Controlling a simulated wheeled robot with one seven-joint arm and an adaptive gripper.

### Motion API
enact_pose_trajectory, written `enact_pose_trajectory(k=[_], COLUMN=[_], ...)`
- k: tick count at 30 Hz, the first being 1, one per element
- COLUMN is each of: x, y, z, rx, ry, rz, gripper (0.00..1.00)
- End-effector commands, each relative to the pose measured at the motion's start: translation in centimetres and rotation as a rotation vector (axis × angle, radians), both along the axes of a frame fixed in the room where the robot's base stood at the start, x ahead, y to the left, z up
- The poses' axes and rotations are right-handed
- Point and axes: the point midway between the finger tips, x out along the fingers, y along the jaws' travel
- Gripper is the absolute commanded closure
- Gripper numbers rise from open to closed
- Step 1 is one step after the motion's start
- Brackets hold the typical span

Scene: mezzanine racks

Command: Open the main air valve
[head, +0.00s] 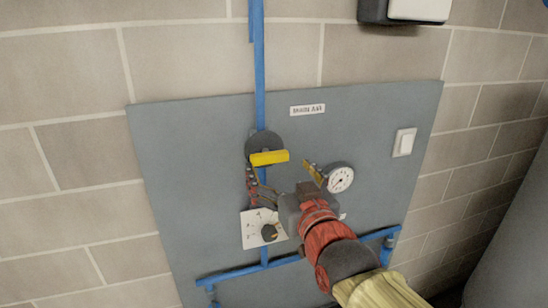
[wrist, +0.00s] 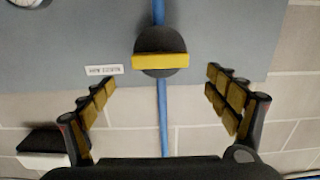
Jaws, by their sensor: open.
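The main air valve is a dark round body (head: 262,142) with a yellow bar handle (head: 269,158) on a vertical blue pipe. The handle lies crosswise to the pipe. In the wrist view the yellow handle (wrist: 160,62) is level across the dark disc, at the upper middle. My gripper (head: 285,172) is open, just below and in front of the valve in the head view. In the wrist view my open gripper (wrist: 160,80) has one finger row on each side of the handle, apart from it, with nothing between them.
A grey panel (head: 190,180) on a block wall carries a label (head: 307,110), a pressure gauge (head: 340,178), a white switch (head: 404,142) and a white plate with a dark knob (head: 269,232). Blue pipes (head: 235,272) run below. A dark and white box (head: 405,10) hangs above.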

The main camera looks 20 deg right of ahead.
Motion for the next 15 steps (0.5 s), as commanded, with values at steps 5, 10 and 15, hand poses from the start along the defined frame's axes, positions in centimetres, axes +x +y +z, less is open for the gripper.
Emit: enact_pose_trajectory(k=[5,10,15], x=[1.6,4.2,6.3], y=[0.0,0.0,0.0], z=[0.1,0.0,0.1], rx=[-0.002,-0.002,-0.002], ry=[-0.003,0.0,-0.001], rz=[0.0,0.0,0.0], gripper=[0.12,0.12,0.12])
